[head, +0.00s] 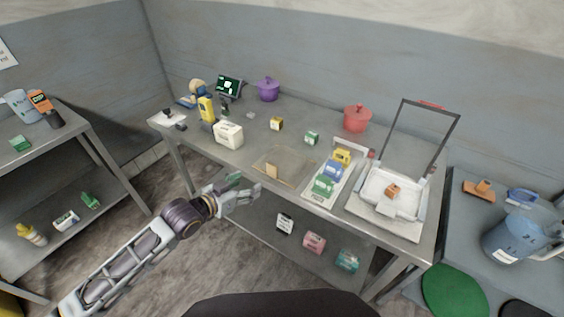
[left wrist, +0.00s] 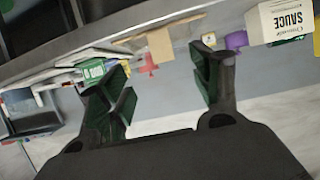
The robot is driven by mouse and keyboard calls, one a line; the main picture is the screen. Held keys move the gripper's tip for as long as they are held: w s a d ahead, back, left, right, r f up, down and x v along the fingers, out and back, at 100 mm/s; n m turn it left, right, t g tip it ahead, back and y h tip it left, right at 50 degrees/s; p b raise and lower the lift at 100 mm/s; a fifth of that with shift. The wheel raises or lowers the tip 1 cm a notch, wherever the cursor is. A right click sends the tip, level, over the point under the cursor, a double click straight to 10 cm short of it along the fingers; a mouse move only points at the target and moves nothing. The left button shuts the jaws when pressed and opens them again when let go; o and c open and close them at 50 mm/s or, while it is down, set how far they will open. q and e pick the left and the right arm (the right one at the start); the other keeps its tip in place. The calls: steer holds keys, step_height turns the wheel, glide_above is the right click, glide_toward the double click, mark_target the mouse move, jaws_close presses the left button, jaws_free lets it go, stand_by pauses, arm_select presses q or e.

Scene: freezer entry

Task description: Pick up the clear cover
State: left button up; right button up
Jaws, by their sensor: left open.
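The clear cover (head: 293,158) is a see-through, low, square piece lying near the front edge of the steel table, with a tan tab (head: 272,172) on its front side. The tan tab also shows in the left wrist view (left wrist: 160,44), beyond the fingers. My left gripper (head: 257,190) is just in front of the table edge, to the left of and nearer than the cover, apart from it. It also shows in the left wrist view (left wrist: 160,75), with its two green-padded fingers spread and nothing between them. My right gripper is not in view.
A white tray (head: 313,197) of coloured boxes stands right of the cover, beside a white container (head: 385,210) with a raised frame. A cream sauce box (head: 228,134) stands left. A purple pot (head: 268,89) and red pot (head: 356,118) stand behind. A lower shelf holds several boxes.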

arm_select(q)
steer(key=shift+s, duration=0.1)
stand_by(0.4)
glide_toward(271, 171)
steer(key=shift+x, duration=1.95)
steer(key=shift+s+d+f+p, duration=0.1)
steer(key=shift+f+p, duration=0.05)
steer(key=shift+p, duration=0.15)
steer(key=shift+p+x, duration=0.4)
steer(key=shift+x, duration=2.15)
steer(key=shift+c, duration=0.3)
steer(key=c, duration=0.9)
